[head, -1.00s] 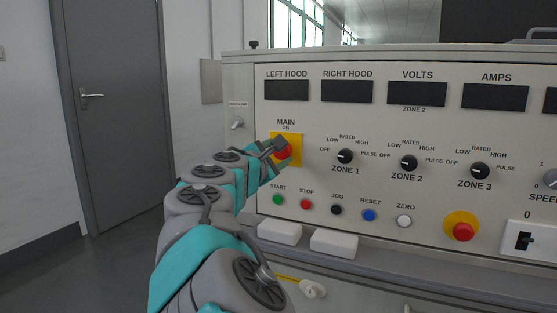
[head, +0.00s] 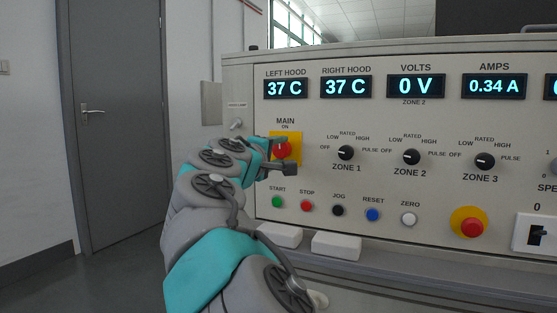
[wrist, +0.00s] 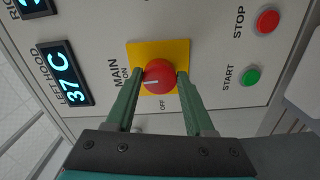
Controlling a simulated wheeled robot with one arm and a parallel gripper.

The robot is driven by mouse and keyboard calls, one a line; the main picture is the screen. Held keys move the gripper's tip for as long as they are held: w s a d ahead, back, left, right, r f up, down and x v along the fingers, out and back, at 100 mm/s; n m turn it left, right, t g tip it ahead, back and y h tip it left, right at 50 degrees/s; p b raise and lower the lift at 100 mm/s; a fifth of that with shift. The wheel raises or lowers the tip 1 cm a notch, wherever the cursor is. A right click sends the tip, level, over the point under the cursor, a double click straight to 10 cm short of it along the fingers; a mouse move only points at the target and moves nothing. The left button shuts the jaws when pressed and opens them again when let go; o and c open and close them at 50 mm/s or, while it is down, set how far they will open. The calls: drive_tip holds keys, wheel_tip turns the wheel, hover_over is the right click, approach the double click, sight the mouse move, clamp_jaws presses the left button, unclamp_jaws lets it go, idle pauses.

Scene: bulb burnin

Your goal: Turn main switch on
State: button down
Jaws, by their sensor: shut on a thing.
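The main switch is a red round knob (wrist: 159,77) on a yellow plate (wrist: 182,46), marked ON and OFF in the wrist view. A white mark on the knob shows in the wrist view. In the head view the red knob (head: 282,149) sits under the MAIN label. My gripper (wrist: 158,80) is shut on the knob, with one green finger on each side of it. In the head view my arm hides the lower left of the plate.
The displays above are lit: left hood (head: 285,88) 37 C, right hood (head: 346,87) 37 C, volts (head: 416,86) 0 V and amps (head: 494,86) 0.34 A. Start (head: 277,202) and stop (head: 307,205) buttons lie below. A red emergency button (head: 471,226) is at lower right.

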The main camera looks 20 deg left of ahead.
drive_tip(key=shift+f+m, duration=0.15)
drive_tip(key=shift+m, duration=0.25)
drive_tip(key=shift+c, duration=1.3)
unclamp_jaws()
drive_tip(key=shift+s+r, duration=0.2)
drive_tip(key=shift+s, duration=0.45)
drive_tip(key=s, duration=0.6)
drive_tip(key=shift+s+a+f, duration=0.15)
drive_tip(key=shift+s+a, duration=0.1)
drive_tip(key=shift+a, duration=0.05)
